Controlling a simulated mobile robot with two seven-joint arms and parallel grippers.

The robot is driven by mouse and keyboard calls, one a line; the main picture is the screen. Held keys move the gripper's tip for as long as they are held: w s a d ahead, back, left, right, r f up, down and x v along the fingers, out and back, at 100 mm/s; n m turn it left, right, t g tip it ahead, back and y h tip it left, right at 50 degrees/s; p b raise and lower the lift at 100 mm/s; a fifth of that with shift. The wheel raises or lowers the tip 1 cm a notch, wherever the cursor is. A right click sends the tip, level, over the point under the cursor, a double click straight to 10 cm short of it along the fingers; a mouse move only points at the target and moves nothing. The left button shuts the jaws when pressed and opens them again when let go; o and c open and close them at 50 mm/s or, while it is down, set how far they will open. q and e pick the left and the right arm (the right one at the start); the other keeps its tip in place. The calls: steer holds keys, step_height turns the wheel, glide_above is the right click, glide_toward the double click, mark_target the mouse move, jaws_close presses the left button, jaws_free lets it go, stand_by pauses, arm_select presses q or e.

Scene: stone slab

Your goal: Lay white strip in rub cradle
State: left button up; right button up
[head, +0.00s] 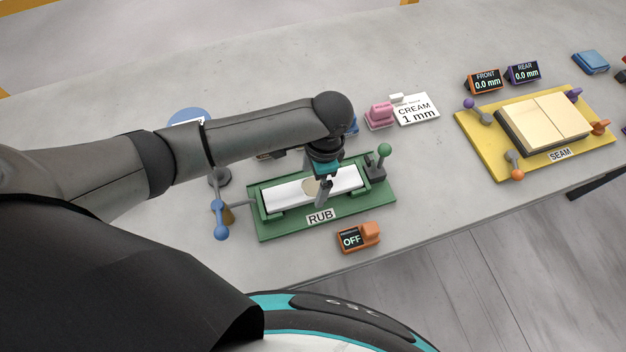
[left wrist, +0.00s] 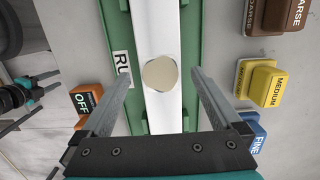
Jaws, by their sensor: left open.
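The white strip (head: 285,195) lies lengthwise in the green rub cradle (head: 330,221), which carries a RUB label. A round beige patch shows on the strip's top. In the left wrist view the strip (left wrist: 156,40) runs between the green cradle walls (left wrist: 192,60). My left gripper (head: 321,192) is over the strip. In the left wrist view its two fingers (left wrist: 156,92) are spread wide, one on each side of the strip, with nothing gripped.
An orange OFF switch (head: 360,237) stands in front of the cradle. COARSE, MEDIUM (left wrist: 261,82) and FINE blocks stand beside it. The yellow SEAM fixture (head: 480,130) is at right.

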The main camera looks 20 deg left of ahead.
arm_select(q)
step_height(320, 180, up, 11)
steer(key=d+p, duration=0.1)
steer(key=shift+w+f+p, duration=0.15)
steer(key=shift+w+p, duration=0.15)
steer(key=shift+w, duration=0.05)
stand_by(0.3)
